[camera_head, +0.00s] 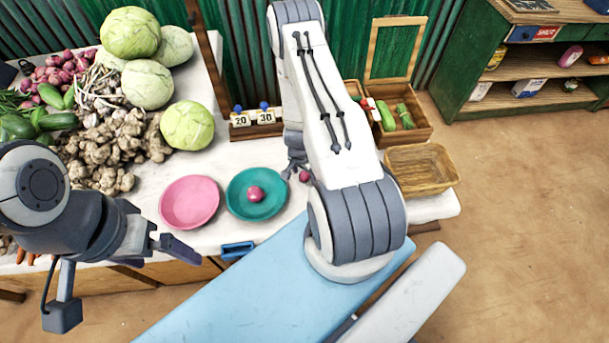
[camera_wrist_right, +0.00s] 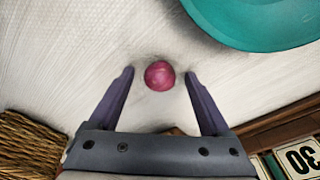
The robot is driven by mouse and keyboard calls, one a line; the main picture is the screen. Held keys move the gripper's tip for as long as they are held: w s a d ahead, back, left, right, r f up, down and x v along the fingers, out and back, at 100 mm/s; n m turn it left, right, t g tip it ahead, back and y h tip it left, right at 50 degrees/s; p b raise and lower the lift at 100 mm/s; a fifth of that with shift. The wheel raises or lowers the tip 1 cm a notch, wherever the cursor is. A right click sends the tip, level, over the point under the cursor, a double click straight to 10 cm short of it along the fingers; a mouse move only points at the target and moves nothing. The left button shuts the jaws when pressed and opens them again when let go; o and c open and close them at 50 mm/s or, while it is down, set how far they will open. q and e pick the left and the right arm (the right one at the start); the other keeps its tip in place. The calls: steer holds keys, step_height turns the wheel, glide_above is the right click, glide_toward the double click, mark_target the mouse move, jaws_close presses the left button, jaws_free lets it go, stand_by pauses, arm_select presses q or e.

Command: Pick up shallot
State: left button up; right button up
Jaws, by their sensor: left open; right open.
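A single round pink-red shallot (camera_wrist_right: 159,76) rests on the white tabletop between the fingertips of my open right gripper (camera_wrist_right: 160,80), with a gap on each side. In the head view this shallot (camera_head: 304,176) shows beside my right arm, which hides most of the right gripper (camera_head: 296,168). Another shallot (camera_head: 256,193) lies in the teal dish (camera_head: 236,205). More shallots (camera_head: 62,70) are heaped at the table's far left.
A pink dish (camera_head: 189,203) sits left of the teal one. Cabbages (camera_head: 187,125), ginger (camera_head: 110,140) and cucumbers (camera_head: 57,121) crowd the left. A wicker basket (camera_head: 421,168) is at the right, with a wooden crate (camera_head: 420,130) behind it. Number cards (camera_head: 253,118) stand at the back.

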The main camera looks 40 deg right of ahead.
jaws_close()
steer(key=shift+r, duration=0.15)
